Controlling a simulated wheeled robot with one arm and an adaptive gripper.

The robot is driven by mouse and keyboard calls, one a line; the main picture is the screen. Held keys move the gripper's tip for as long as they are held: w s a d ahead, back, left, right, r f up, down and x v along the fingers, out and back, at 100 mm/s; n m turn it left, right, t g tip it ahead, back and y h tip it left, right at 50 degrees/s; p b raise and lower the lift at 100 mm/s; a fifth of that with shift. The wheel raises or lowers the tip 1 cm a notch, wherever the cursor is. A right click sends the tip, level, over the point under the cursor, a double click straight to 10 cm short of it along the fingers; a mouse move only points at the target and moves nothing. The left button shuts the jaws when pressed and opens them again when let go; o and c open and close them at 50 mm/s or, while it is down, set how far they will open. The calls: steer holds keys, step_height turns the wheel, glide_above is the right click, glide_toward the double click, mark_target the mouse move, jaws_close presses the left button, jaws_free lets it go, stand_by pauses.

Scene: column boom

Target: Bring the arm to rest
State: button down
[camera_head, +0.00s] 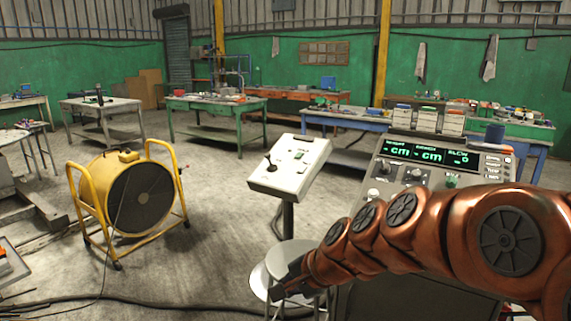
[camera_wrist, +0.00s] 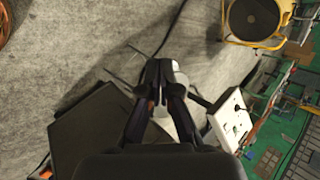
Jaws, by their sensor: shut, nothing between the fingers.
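My copper-coloured arm reaches in from the right edge of the head view, across the front of a grey console. My gripper (camera_head: 283,283) is at its left end, dark and low in the picture, in front of a round stool. In the wrist view my gripper (camera_wrist: 159,68) has its fingertips together with nothing between them. The stool (camera_wrist: 172,78) shows partly behind the fingers there; the rest of it is hidden.
A console (camera_head: 468,173) with green readouts stands close behind my arm. A control box (camera_head: 312,155) with a joystick stands on a post left of it. A yellow fan (camera_head: 110,180) is at left. Cables cross the floor; open floor lies between the fan and the control box.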

steer(key=s+d+f+n+g+h, duration=0.1)
steer(key=s+d+n+g+h, duration=0.1)
steer(key=s+d, duration=0.4)
steer(key=s+d+f+n+g+h+p, duration=0.1)
steer(key=s+d+n, duration=0.3)
steer(key=s, duration=0.9)
steer(key=s+d+f+n+g+h+p, duration=0.1)
steer(key=s+d+n+g+h, duration=0.2)
steer(key=s+d, duration=0.5)
steer(key=shift+s+d+f+h, duration=0.3)
steer(key=shift+s+d+f, duration=0.05)
steer(key=shift+s, duration=0.35)
